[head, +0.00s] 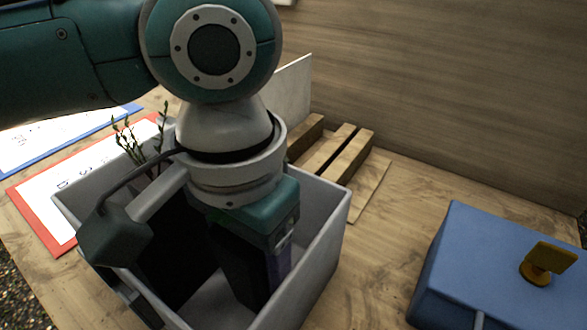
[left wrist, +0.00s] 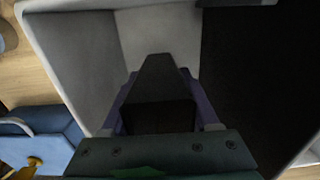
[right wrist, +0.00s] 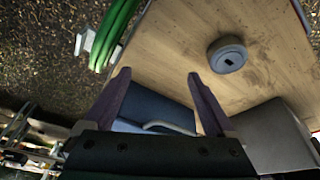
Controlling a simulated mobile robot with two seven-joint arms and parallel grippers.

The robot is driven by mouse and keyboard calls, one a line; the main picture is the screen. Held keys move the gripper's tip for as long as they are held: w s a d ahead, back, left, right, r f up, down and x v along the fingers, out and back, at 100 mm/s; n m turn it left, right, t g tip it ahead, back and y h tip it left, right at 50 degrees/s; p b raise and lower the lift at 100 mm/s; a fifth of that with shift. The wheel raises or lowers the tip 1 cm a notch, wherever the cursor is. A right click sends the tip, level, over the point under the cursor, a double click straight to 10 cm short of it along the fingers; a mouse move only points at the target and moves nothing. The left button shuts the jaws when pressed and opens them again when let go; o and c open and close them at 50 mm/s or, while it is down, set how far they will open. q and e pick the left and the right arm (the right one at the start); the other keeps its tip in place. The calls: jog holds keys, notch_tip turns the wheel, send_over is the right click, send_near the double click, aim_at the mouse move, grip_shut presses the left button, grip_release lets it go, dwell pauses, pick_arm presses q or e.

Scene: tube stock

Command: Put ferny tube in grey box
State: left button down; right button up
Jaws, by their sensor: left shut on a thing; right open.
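The grey box (head: 327,230) stands on the wooden table, and its wall shows in the left wrist view (left wrist: 75,55). My left gripper (left wrist: 160,78) points down into the box and is shut on a black tapered tube (left wrist: 160,115), apparently the ferny tube. A scrap of green (left wrist: 138,172) shows at the lower edge there; the plant is otherwise hidden. In the head view the held tube (head: 232,258) is inside the box walls; I cannot tell whether it touches the floor. My right gripper (right wrist: 157,75) is open and empty.
Another dark tube (head: 175,255) stands in the box on the left, with thin sprigs (head: 135,145) above. A blue box (head: 490,255) with a yellow knob is at right. Wooden slats (head: 335,150) lie behind. Green hoses (right wrist: 115,35) and a round grey object (right wrist: 228,55) are near my right gripper.

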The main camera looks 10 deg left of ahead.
pick_arm(q)
jog(key=shift+c, duration=2.1)
grip_release()
pick_arm(e)
jog(key=shift+a, duration=0.1)
pick_arm(q)
notch_tip(320, 180, up, 12)
jog(key=shift+r+p, duration=0.1)
jog(key=shift+p, duration=1.1)
pick_arm(e)
notch_tip(320, 180, up, 2)
jog(key=shift+r, duration=0.25)
